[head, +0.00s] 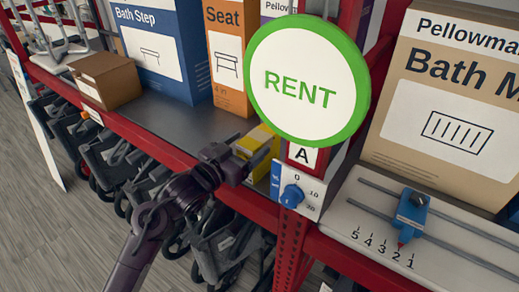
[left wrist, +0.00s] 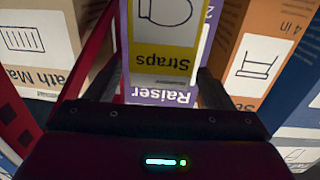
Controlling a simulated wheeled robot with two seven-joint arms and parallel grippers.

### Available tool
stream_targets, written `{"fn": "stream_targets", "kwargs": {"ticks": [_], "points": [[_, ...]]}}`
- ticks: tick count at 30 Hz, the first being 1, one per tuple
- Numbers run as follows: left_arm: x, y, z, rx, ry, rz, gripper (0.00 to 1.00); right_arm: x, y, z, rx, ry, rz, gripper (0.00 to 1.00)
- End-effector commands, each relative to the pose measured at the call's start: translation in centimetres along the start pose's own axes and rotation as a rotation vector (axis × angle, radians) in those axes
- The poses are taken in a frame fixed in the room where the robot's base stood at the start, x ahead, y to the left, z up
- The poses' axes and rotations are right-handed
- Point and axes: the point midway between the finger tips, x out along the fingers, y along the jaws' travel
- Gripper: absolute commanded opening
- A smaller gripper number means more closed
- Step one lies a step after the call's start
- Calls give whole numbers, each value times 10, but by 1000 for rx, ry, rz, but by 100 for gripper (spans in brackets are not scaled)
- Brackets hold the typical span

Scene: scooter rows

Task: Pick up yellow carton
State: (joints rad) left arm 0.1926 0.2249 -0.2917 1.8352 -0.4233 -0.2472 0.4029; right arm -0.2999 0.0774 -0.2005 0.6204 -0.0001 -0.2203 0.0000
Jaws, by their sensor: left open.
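The yellow carton (head: 256,139) stands on the grey shelf behind the red front edge, left of the green RENT sign and partly covered by it and by my gripper. In the left wrist view, the yellow carton (left wrist: 163,55) reads "Straps" upside down. My left gripper (head: 246,160) is at the front of the carton. In the left wrist view, my left gripper (left wrist: 165,88) is open, with a dark finger on either side of the carton. Whether the fingers touch it I cannot tell. My right gripper is not in view.
The round RENT sign (head: 307,80) hangs close on the right, above a blue dial (head: 291,196). An orange Seat carton (head: 229,60) and a blue Bath Step carton (head: 162,50) stand behind left. A brown box (head: 106,80) sits far left. Bare shelf (head: 185,112) lies between.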

Motion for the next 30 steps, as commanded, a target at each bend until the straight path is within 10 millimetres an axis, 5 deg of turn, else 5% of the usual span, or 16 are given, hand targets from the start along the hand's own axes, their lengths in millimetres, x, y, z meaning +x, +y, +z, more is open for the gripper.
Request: {"fn": "stream_targets", "kwargs": {"ticks": [7, 16, 30], "points": [[33, 1, -1, -1, 1, 0, 75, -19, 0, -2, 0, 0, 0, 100], [37, 1, 2, 1, 0, 0, 75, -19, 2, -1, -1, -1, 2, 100], [37, 1, 2, 1, 0, -1, 15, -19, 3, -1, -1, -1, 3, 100]]}}
